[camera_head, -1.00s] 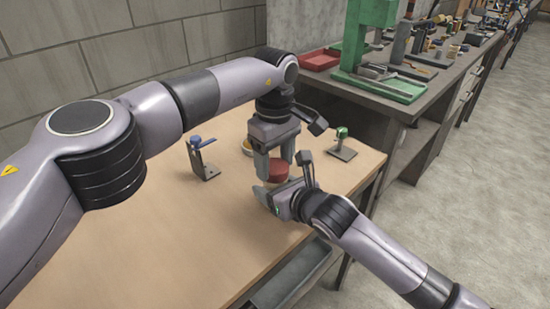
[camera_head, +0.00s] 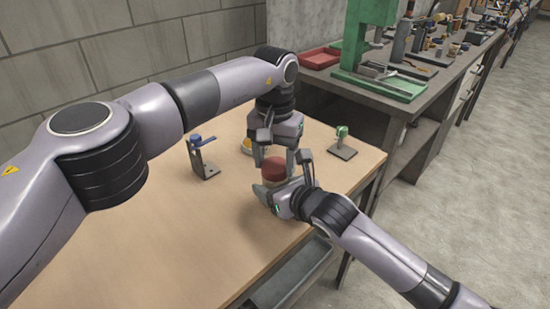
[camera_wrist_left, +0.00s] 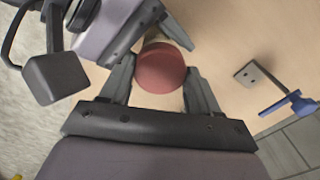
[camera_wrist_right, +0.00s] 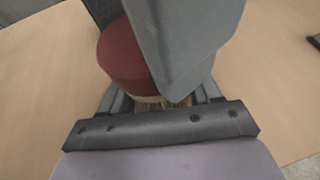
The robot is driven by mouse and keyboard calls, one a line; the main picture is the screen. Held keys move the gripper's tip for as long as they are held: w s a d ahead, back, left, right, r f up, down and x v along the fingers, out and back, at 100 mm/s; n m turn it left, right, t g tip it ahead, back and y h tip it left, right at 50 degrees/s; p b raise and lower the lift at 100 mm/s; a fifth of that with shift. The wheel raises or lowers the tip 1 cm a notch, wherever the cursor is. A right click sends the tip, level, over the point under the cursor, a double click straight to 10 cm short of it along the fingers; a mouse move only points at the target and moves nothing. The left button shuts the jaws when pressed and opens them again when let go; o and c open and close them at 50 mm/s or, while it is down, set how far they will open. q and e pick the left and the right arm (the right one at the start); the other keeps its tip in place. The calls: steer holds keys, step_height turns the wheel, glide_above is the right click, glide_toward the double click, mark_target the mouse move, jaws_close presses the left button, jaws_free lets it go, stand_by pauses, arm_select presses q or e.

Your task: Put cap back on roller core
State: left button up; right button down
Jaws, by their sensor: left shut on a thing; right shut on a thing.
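A dark red round cap (camera_head: 273,167) sits between the fingers of my left gripper (camera_head: 278,157), which is shut on it from above. The cap also shows in the left wrist view (camera_wrist_left: 161,68) and the right wrist view (camera_wrist_right: 121,55). Directly under the cap is the pale top of the roller core (camera_head: 270,183), with a brownish part (camera_wrist_right: 165,104) low in the right wrist view. My right gripper (camera_head: 269,190) is shut on the core from the side. The cap is over the core's top; whether it is fully seated is hidden by fingers.
A stand with a blue top (camera_head: 203,160) is on the table to the left, a green-topped stand (camera_head: 342,143) to the right. A yellow item (camera_head: 247,146) lies behind my left gripper. The table's front left is clear. A bench with a green press (camera_head: 375,45) stands behind.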

arm_select(q)
steer(key=o, duration=1)
steer(key=shift+d+r, duration=0.1)
steer(key=shift+r, duration=2.2)
steer(key=shift+c, duration=0.4)
